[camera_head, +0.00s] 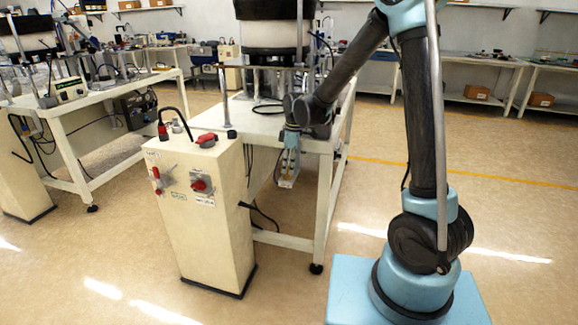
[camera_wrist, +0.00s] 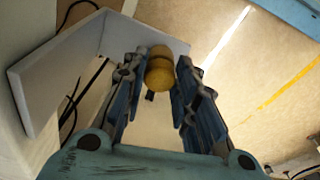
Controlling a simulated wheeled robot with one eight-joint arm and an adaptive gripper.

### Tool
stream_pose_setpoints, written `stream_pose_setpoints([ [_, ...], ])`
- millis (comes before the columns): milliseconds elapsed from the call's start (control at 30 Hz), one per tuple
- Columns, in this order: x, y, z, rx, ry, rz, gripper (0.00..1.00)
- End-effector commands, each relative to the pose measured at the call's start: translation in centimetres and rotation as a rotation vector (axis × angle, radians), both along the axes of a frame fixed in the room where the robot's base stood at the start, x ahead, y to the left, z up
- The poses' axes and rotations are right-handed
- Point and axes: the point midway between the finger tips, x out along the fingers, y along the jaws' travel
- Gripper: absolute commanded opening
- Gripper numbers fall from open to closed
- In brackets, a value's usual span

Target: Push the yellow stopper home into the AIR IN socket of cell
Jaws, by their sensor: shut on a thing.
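My gripper (camera_head: 287,172) hangs fingers-down in front of the white table's near edge, to the right of the cream cabinet. In the wrist view my gripper (camera_wrist: 161,66) is shut on the yellow stopper (camera_wrist: 158,75), a rounded, knobby piece between the two blue-and-grey fingers near their tips. In the head view the stopper is a small yellowish patch at the fingertips, too small to make out well. I cannot make out the AIR IN socket in either view.
The cream cabinet (camera_head: 197,225) has red-handled switches on its front and fittings on top. The white table (camera_head: 262,122) carries a dark bowl feeder (camera_head: 275,12). Another bench (camera_head: 75,105) stands at left. In the wrist view a pale angled panel (camera_wrist: 58,75) and black cables lie left of the fingers.

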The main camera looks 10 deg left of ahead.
Motion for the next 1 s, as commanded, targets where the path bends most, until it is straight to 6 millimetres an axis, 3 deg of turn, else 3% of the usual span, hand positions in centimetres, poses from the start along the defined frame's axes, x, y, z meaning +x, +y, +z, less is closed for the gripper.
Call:
stream_pose_setpoints([
  [133, 0.01, 0.0, 0.02, 0.0, 0.0, 0.0, 0.1],
  [167, 0.01, 0.0, 0.02, 0.0, 0.0, 0.0, 0.31],
  [233, 0.01, 0.0, 0.02, 0.0, 0.0, 0.0, 0.47],
  [267, 0.01, 0.01, 0.02, 0.0, 0.0, 0.0, 0.5],
  [500, 0.01, 0.01, 0.02, 0.0, 0.0, 0.0, 0.5],
  [567, 0.01, 0.01, 0.02, 0.0, 0.0, 0.0, 0.58],
  [1000, 0.04, -0.03, 0.52, 0.0, 0.0, 0.0, 0.58],
])
